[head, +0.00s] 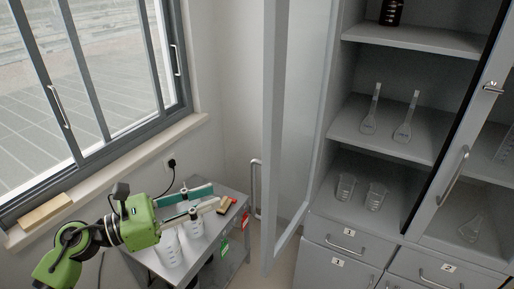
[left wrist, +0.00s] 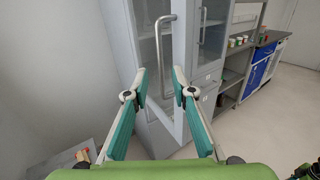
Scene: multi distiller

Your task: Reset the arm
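My left arm is green and comes in from the lower left in the head view. Its left gripper (head: 214,195) points right, above a small grey side table (head: 236,252). The two teal-lined fingers are apart with nothing between them. In the left wrist view the left gripper (left wrist: 160,76) is also open and empty. The cabinet door's handle (left wrist: 162,55) shows beyond the fingertips; I cannot tell the exact gap.
A glass cabinet door (head: 290,150) stands open right of the side table. The cabinet shelves hold flasks (head: 404,118) and beakers (head: 375,196). A window (head: 95,75) is on the left.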

